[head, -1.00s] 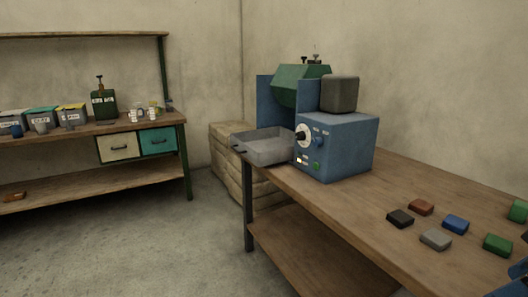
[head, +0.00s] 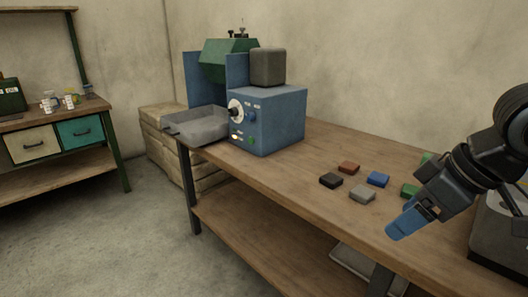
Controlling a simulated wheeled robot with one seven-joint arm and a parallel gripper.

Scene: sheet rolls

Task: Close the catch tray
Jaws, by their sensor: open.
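The grey catch tray (head: 203,129) sticks out to the left from the blue machine (head: 275,125) at the far end of the wooden bench. It is pulled out past the bench's end, with a dark handle (head: 170,129) on its outer side. It looks empty. My gripper (head: 398,228) has blue fingers and hangs at the right, over the bench's front edge, far from the tray. Nothing shows between its fingers, though the gap is hard to make out.
Several coloured blocks, among them a grey block (head: 362,194), lie on the bench between the machine and my gripper. A dark grey box (head: 267,67) sits on the machine. Stacked sacks (head: 160,140) stand behind the tray. Open floor (head: 120,240) lies in front.

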